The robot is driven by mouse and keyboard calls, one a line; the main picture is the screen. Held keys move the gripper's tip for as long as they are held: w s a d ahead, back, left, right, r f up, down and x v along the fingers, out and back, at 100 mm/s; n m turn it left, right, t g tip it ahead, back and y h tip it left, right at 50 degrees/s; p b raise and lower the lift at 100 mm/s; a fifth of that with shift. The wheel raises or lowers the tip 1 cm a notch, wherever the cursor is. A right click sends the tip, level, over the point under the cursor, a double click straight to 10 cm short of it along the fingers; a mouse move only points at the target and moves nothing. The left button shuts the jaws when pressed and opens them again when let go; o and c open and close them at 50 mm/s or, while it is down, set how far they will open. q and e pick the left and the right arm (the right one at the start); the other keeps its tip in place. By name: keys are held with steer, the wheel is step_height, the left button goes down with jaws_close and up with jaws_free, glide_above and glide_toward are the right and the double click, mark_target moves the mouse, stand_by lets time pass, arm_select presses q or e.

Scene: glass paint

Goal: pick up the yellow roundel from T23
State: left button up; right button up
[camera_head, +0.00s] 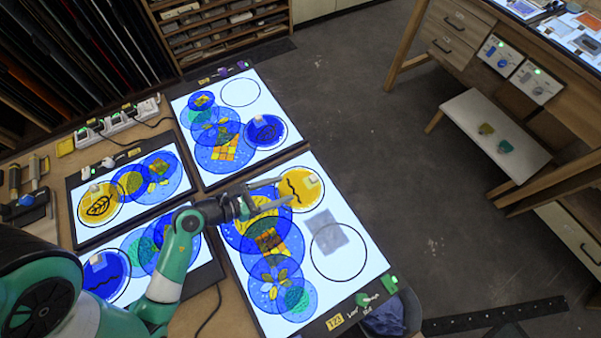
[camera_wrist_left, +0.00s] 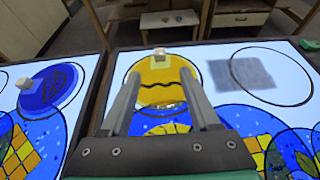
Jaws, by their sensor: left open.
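The yellow roundel (camera_head: 305,196) with a black wavy line and a small pale knob lies at the upper end of the lit panel (camera_head: 371,252) tagged T23 (camera_head: 335,321). It also shows in the left wrist view (camera_wrist_left: 160,84), its knob (camera_wrist_left: 160,52) at the far rim. My left gripper (camera_head: 283,191) is open, its fingers reaching over the roundel's near side from the left. In the left wrist view the two fingers (camera_wrist_left: 160,74) flank the roundel, with nothing held between them. I cannot tell their height above it. My right gripper is not in view.
Blue patterned circles overlap on the same panel beside an empty black ring (camera_head: 338,252) and a grey square patch (camera_head: 322,232). Other lit panels with roundels lie left and behind. A white shelf (camera_head: 490,130) stands at right across open floor.

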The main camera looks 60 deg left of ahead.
mark_target(310, 179)
arm_select(q)
steer(key=b+x, duration=0.1)
steer(key=x, duration=0.4)
steer(key=b+x, duration=0.1)
steer(key=x, duration=0.4)
steer(key=shift+w+b, duration=0.1)
steer(key=shift+b, duration=0.3)
jaws_close()
